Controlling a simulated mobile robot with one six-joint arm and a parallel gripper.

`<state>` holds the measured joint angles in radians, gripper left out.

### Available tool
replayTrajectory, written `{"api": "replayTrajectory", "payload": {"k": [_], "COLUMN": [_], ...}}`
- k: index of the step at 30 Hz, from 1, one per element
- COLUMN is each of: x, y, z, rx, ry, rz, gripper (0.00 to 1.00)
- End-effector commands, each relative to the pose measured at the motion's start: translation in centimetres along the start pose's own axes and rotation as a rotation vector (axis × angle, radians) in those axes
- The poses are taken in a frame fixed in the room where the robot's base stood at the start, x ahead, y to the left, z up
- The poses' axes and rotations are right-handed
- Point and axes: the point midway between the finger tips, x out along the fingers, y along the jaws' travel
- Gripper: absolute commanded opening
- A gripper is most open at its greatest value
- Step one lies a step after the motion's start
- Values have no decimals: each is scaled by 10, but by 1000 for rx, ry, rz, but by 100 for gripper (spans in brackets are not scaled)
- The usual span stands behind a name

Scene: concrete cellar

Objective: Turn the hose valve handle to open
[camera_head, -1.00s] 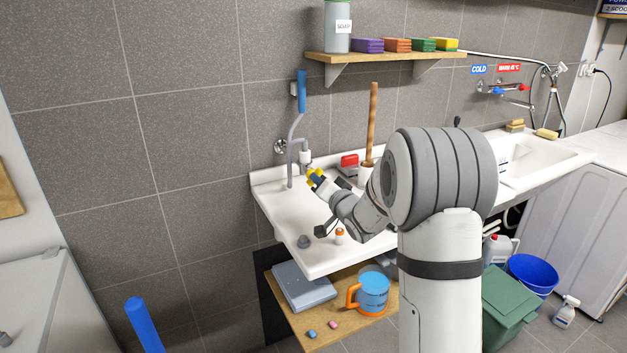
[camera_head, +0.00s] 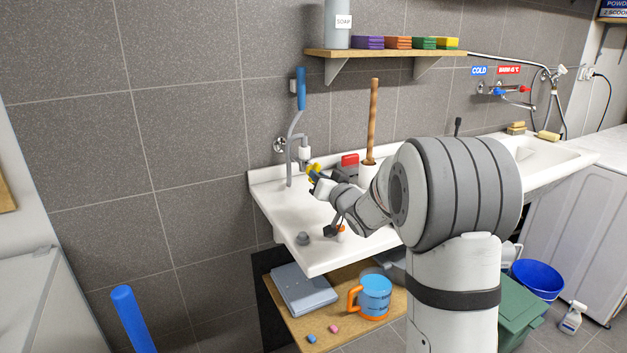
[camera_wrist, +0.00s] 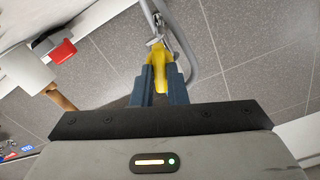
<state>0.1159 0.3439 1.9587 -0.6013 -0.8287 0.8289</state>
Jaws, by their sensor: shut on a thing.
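The hose valve's yellow handle (camera_head: 313,170) is on the wall tap (camera_head: 304,155) over the white sink, left of my arm. It also shows in the wrist view (camera_wrist: 158,58), between my dark fingers. My gripper (camera_head: 315,175) is shut on the handle; its fingertips (camera_wrist: 160,80) press on both sides of it. The tap body shows just beyond the handle in the wrist view. A grey hose (camera_head: 290,150) with a blue end (camera_head: 300,88) arches up beside the tap. My gripper partly hides the handle in the head view.
The sink (camera_head: 285,205) lies below my gripper, with a grey plug near its front edge. A wooden-handled plunger (camera_head: 373,115) and a red-topped item (camera_head: 350,160) stand right of the tap. A shelf (camera_head: 385,53) hangs above. A mug (camera_head: 374,295) sits on the board below.

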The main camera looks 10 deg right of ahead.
Motion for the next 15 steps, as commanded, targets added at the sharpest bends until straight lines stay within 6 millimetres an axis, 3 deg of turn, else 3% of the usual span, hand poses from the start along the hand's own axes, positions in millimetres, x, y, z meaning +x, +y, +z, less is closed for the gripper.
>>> {"api": "replayTrajectory", "payload": {"k": [15], "x": [0], "y": [2], "z": [3], "rx": [-45], "ry": [-3], "rz": [2], "gripper": [0]}}
